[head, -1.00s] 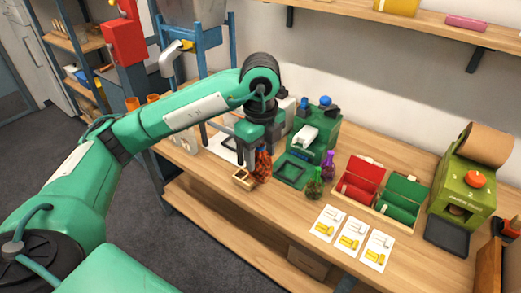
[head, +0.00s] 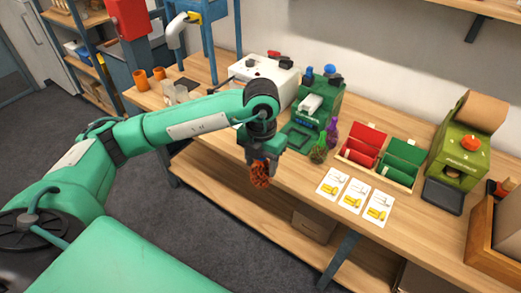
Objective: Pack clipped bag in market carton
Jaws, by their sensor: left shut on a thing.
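My left gripper (head: 262,160) hangs fingers-down at the front edge of the workbench, near the middle of the head view. It is shut on an orange-red net bag (head: 260,175), which hangs below the fingers. The fingers hide the top of the bag, so I cannot see a clip on it. A brown carton (head: 313,226) shows on the lower shelf; I cannot tell whether it is the market carton. My right gripper is not in view.
On the bench (head: 290,178) stand a green machine (head: 318,105), a green and a purple net bag (head: 331,132), a box with red and green rolls (head: 401,177), several picture cards (head: 353,196) and a green roll dispenser (head: 462,145). A wooden crate (head: 480,255) stands at the right edge.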

